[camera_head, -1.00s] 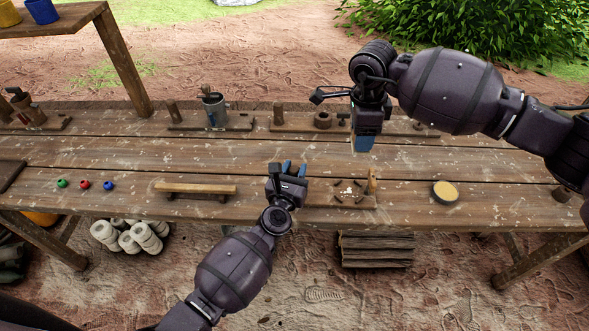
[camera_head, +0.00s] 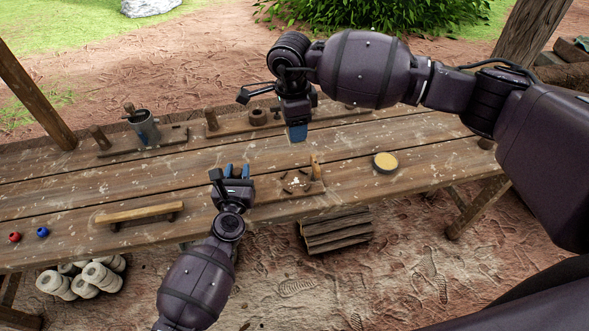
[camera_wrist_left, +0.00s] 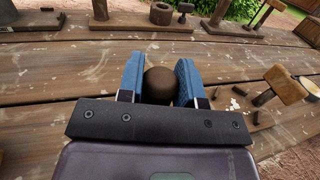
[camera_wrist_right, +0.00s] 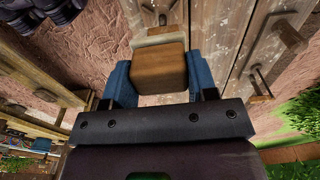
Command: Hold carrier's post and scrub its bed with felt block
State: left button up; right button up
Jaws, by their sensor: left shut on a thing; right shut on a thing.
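The carrier (camera_head: 277,191) is a low wooden board at the table's front edge, with short dark pegs and white crumbs on its bed. A wooden upright stands at its right end, and shows larger in the left wrist view (camera_wrist_left: 287,84). My left gripper (camera_head: 237,171) is shut around the carrier's dark round-topped post (camera_wrist_left: 159,84) at the board's left end. My right gripper (camera_head: 297,132) is raised above the table behind the carrier, pointing down. It is shut on the felt block (camera_wrist_right: 158,68), brown wood with a pale layer; its fingers hide the block in the head view.
A round tin with a yellow top (camera_head: 385,161) stands right of the carrier. A wooden bar on feet (camera_head: 140,213) lies to the left. A grey mug (camera_head: 144,127) and boards with posts line the back edge. The planks between are mostly clear.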

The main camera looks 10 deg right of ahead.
notch_tip(320, 180, down, 10)
jog(key=shift+f+y, duration=0.25)
jog(key=shift+y, duration=0.05)
jog(key=shift+d, duration=0.1)
jog(key=shift+f, duration=3.1)
jog(key=shift+f, duration=0.4)
jog(key=shift+d, duration=0.2)
jog(key=shift+a, duration=0.4)
jog(key=shift+d, duration=0.45)
dwell(0.4)
jog(key=shift+a, duration=0.2)
jog(key=shift+s+a, duration=0.1)
jog(key=shift+a, duration=0.15)
